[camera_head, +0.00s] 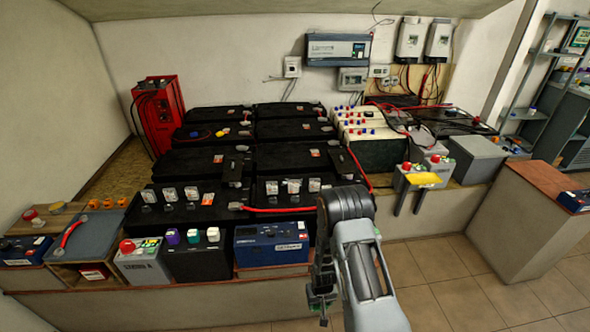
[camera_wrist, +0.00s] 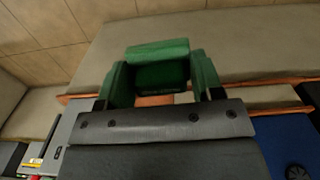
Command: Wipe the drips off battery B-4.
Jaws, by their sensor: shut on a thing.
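My gripper (camera_head: 321,296) hangs in front of the bench, just right of the blue battery (camera_head: 271,244), partly hidden by my own arm. In the wrist view my gripper (camera_wrist: 160,82) is shut on a green block (camera_wrist: 158,50); whether it is a sponge or a folded cloth I cannot tell. It looks clear of any battery. Many batteries stand on the bench, among them a grey one (camera_head: 143,262), a dark one with coloured caps (camera_head: 197,262) and large black ones (camera_head: 187,163). The labels are too small to read B-4, and no drips can be made out.
Red cables (camera_head: 275,210) run across the front black batteries. A red unit (camera_head: 159,115) stands at the back left. A yellow item (camera_head: 424,179) lies on a grey case at right. A brown-topped counter (camera_head: 545,188) stands at far right, with open tiled floor (camera_head: 470,275) before it.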

